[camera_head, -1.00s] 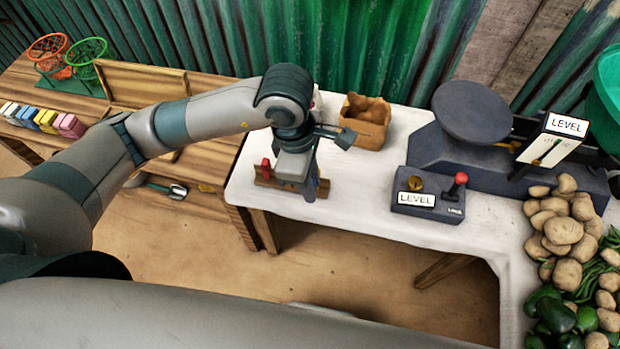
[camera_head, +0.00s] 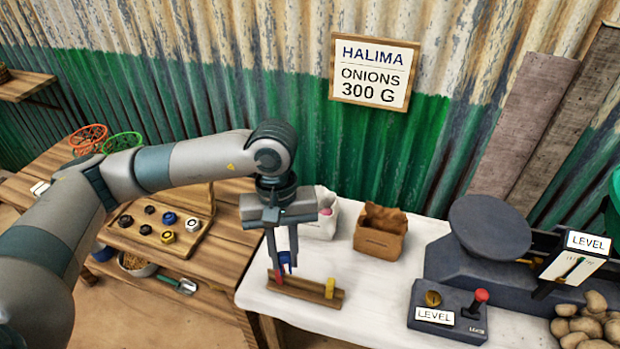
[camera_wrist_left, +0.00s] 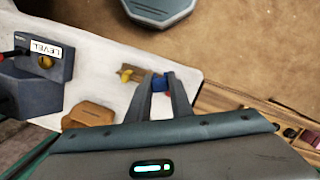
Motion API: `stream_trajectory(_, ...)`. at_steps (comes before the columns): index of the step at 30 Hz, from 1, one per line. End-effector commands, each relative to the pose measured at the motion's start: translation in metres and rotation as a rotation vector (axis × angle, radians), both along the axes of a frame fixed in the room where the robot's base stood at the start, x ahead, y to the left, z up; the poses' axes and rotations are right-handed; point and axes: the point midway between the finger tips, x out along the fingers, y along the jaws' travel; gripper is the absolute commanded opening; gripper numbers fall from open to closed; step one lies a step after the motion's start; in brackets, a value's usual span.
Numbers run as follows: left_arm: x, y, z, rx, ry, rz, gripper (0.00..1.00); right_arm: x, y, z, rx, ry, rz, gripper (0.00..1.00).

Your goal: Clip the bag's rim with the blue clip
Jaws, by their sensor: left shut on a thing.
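My left gripper (camera_head: 287,268) points down, shut on the blue clip (camera_head: 286,258), over the wooden clip rack (camera_head: 310,291). I cannot tell for sure whether the clip is clear of the rack. The blue clip also shows between the fingertips in the left wrist view (camera_wrist_left: 158,82). A brown paper bag (camera_head: 380,240) with a crumpled top rim stands upright on the white table, behind and right of the gripper. It shows in the left wrist view (camera_wrist_left: 90,114) too. A white bag (camera_head: 322,222) stands partly hidden behind the gripper. My right gripper is not in view.
The rack also carries a red clip (camera_head: 278,277) and a yellow clip (camera_head: 329,288). A dark scale (camera_head: 485,262) and a control box (camera_head: 447,312) stand on the right, with potatoes (camera_head: 585,325) beyond. The white cloth between rack and control box is clear.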

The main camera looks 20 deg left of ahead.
Motion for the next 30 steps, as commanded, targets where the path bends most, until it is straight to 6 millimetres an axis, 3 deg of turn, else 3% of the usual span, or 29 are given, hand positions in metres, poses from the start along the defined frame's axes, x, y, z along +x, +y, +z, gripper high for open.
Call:
stream_trajectory(6,0.008,0.026,0.02,0.002,-0.002,-0.291,0.0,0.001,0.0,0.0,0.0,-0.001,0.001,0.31)
stream_trajectory(12,0.01,0.035,0.029,0.001,-0.001,-0.423,0.0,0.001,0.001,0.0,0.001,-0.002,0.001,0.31)
stream_trajectory(30,0.01,0.036,0.03,0.0,-0.001,-0.441,0.0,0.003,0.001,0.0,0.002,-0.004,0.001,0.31)
